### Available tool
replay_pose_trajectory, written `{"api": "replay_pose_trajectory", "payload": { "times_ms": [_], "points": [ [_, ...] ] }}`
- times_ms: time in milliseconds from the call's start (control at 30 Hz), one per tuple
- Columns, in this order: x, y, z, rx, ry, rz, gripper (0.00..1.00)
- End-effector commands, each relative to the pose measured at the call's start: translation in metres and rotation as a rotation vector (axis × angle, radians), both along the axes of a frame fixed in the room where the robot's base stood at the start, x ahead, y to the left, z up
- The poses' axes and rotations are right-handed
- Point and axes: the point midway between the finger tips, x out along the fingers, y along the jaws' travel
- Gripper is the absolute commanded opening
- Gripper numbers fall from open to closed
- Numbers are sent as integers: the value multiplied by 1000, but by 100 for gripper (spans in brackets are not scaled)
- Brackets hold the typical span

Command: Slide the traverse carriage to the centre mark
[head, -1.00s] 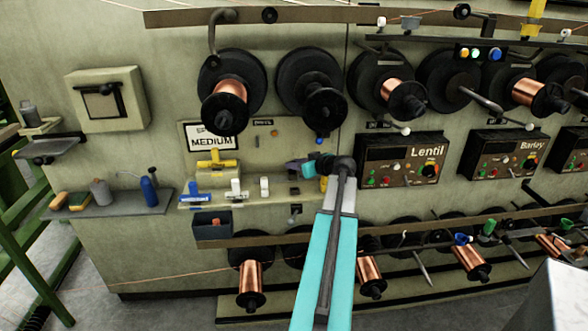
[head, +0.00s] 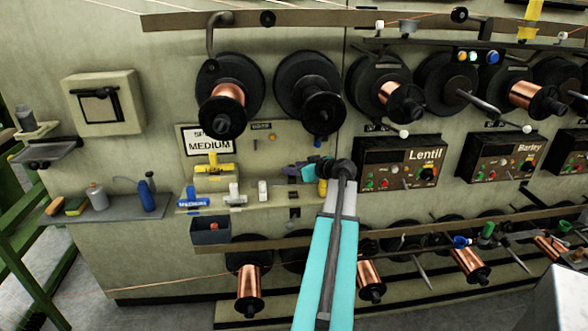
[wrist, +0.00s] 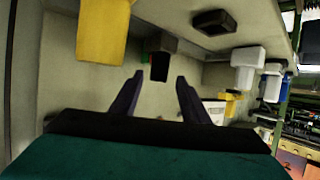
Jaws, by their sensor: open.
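My gripper (head: 294,172) is at the panel above the small shelf, left of the Lentil control box. In the wrist view its two dark fingers (wrist: 159,88) are spread apart with nothing held. A black block (wrist: 159,66) on the panel lies beyond and between the fingertips, with a gap to both. I cannot tell whether this block is the traverse carriage. No centre mark can be made out. My forearm hides part of the panel behind it.
A yellow object (wrist: 102,28) is close beside the fingers in the wrist view. White blocks (wrist: 246,66) and a dark square pad (wrist: 213,22) sit on the shelf (head: 220,206). A MEDIUM sign (head: 208,140) is left of the gripper. Spools (head: 311,92) project above.

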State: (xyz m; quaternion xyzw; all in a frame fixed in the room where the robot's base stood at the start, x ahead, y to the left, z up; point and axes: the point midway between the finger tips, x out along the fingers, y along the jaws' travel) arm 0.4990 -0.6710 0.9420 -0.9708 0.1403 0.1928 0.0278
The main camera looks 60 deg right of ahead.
Motion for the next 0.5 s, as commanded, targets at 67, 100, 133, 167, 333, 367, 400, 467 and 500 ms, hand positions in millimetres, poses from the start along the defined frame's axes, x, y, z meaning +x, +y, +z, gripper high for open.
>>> {"api": "replay_pose_trajectory", "payload": {
  "times_ms": [67, 100, 133, 167, 333, 367, 400, 467, 500],
  "points": [
    [-7, 3, 2, 0, 0, -1, 42],
    [-11, 4, 3, 0, 0, -1, 42],
    [-15, 5, 4, 0, 0, -1, 42],
    [-18, 6, 6, -1, 0, -2, 42],
    [-41, 14, 16, -2, 0, -1, 42],
    [-46, 15, 17, -2, 0, -1, 42],
    [-51, 17, 20, -2, 0, -1, 42],
    [-60, 19, 24, -2, 0, -1, 42],
    [-66, 21, 27, -2, 0, -2, 42]
  ]
}}
